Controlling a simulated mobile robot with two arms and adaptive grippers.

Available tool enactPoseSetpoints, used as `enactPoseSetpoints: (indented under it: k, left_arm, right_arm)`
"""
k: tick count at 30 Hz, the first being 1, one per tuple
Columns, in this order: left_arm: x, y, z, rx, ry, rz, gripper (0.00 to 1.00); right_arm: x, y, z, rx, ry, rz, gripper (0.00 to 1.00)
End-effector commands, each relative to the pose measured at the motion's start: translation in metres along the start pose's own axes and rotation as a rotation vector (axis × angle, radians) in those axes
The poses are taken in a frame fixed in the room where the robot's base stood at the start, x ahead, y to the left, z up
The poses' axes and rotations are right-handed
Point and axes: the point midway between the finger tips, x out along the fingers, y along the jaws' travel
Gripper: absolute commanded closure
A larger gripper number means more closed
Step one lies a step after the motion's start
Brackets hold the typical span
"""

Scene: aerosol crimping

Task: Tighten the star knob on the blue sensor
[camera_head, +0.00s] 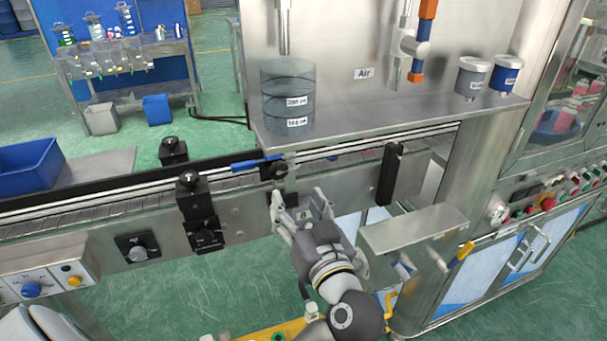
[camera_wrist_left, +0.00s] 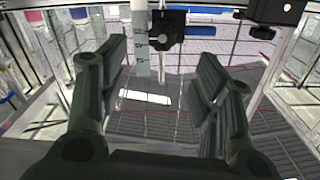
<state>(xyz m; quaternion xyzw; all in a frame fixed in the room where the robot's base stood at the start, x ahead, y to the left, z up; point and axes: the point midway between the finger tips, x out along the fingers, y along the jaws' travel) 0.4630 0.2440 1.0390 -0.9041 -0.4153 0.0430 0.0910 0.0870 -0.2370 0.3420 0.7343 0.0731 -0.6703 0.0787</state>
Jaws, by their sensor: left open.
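The blue sensor (camera_head: 250,164) is a blue rod held in a black clamp at the conveyor's front rail. A dark knob (camera_head: 280,170) sits on the clamp's near side; its star shape is too small to make out. In the left wrist view, a black clamp block with a round knob (camera_wrist_left: 164,32) shows at top centre, beyond the fingertips. My left gripper (camera_head: 301,202) is open and empty, just below and in front of the clamp, apart from it. It also shows in the left wrist view (camera_wrist_left: 158,78), its fingers spread. My right gripper is not in view.
Other black clamp blocks (camera_head: 192,192) stand along the conveyor to the left. A black upright bracket (camera_head: 390,174) and a steel box (camera_head: 412,236) are to the right. A clear cylinder (camera_head: 287,98) stands on the steel shelf above the clamp.

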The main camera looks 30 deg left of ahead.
Motion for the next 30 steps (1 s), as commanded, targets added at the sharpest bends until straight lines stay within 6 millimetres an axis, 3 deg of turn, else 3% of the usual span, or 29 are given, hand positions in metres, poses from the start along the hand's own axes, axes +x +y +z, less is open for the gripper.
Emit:
enactPoseSetpoints:
  k: [5, 18, 30]
  left_arm:
    - [0.016, -0.003, -0.004, -0.004, 0.005, -0.009, 0.42]
    - [0.093, -0.003, -0.004, -0.002, 0.005, -0.004, 0.42]
    - [0.107, -0.002, -0.001, -0.004, 0.001, -0.002, 0.42]
  right_arm:
    - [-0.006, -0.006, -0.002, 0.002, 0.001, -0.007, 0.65]
    - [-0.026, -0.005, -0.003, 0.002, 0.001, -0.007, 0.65]
    - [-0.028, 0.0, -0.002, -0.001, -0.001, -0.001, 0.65]
